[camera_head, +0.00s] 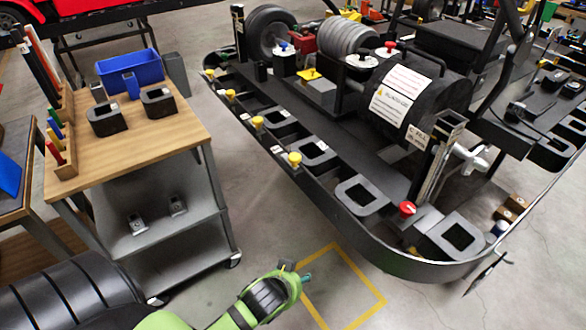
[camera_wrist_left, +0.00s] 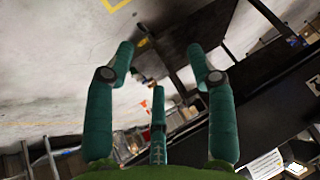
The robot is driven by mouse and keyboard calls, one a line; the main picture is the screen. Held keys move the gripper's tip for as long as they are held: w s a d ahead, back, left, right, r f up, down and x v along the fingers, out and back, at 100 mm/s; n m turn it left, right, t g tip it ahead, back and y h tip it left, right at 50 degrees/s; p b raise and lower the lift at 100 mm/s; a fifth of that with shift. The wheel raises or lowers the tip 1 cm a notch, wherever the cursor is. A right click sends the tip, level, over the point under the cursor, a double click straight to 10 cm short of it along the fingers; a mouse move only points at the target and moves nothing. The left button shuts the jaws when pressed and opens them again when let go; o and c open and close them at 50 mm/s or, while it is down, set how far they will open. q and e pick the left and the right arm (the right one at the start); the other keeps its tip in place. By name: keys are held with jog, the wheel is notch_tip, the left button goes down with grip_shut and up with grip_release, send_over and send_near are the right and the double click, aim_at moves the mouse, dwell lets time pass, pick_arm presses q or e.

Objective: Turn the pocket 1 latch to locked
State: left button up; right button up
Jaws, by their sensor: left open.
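The kart's side rail (camera_head: 345,227) has several yellow latch knobs along it: a near one (camera_head: 295,159), a middle one (camera_head: 257,122) and a far one (camera_head: 230,94). Open pockets sit beside them, such as a square dark pocket (camera_head: 362,195). I cannot tell which latch is pocket 1's, or its position. My left gripper (camera_head: 304,278) is at the bottom, over the floor in front of the kart and apart from it. In the left wrist view my left gripper (camera_wrist_left: 160,60) has its teal fingers spread with nothing between them. My right gripper is not in view.
A wooden-topped cart (camera_head: 150,140) with a blue bin (camera_head: 130,72) and dark holders stands at the left. A red knob (camera_head: 407,208) is on the kart's near end. Yellow tape (camera_head: 370,280) marks the floor. Bare floor separates cart and kart.

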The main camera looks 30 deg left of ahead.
pick_arm(q)
jog(key=w+d+r+m+t+h, duration=0.1)
jog(key=w+r+m+t, duration=0.3)
jog(key=w+r, duration=0.6)
jog(key=w+r+m+t, duration=0.2)
jog(key=w+r+t, duration=0.4)
jog(key=r, duration=0.8)
jog(key=d+r+m+g+h, duration=0.4)
jog(key=d+r+m+h, duration=0.75)
jog(key=m+h, duration=0.7)
jog(key=m+g+y, duration=0.9)
jog(key=y, duration=0.9)
send_near(294, 156)
notch_tip(294, 156, down, 2)
jog(key=shift+n, duration=0.25)
jog(key=x, duration=0.2)
jog(key=p+x, duration=0.1)
jog(key=x, duration=0.3)
jog(key=shift+w+f+p, duration=0.2)
jog(key=shift+w+p, duration=0.1)
jog(key=shift+w, duration=0.1)
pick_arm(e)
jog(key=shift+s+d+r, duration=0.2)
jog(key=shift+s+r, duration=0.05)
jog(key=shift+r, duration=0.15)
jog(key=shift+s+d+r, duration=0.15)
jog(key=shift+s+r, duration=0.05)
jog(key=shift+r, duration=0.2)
